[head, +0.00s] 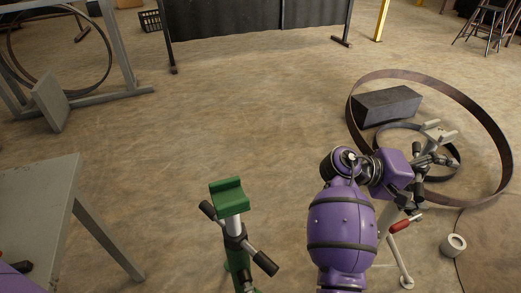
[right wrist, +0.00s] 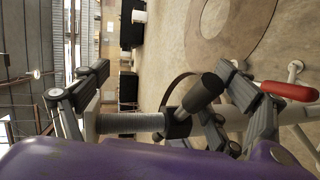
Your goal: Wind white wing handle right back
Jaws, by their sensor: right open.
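A white stand with a pale cradle head (head: 437,132) stands at the right, largely hidden by my right arm. In the right wrist view its threaded screw (right wrist: 130,123) runs into a dark hub, and one black grip of the wing handle (right wrist: 203,93) sticks out of that hub. My right gripper (head: 431,158) is at the stand just below the head. Its two fingers (right wrist: 165,80) are spread, with the screw and the black grip lying between them in the picture. Whether a finger touches the handle cannot be told. My left gripper is not seen.
A green stand (head: 229,197) with black-ended handles stands left of my right arm. A red lever (head: 406,223) shows on the white stand. Large steel rings (head: 489,118) and a dark block (head: 387,106) lie behind. A grey table (head: 45,190) is at left. The middle floor is clear.

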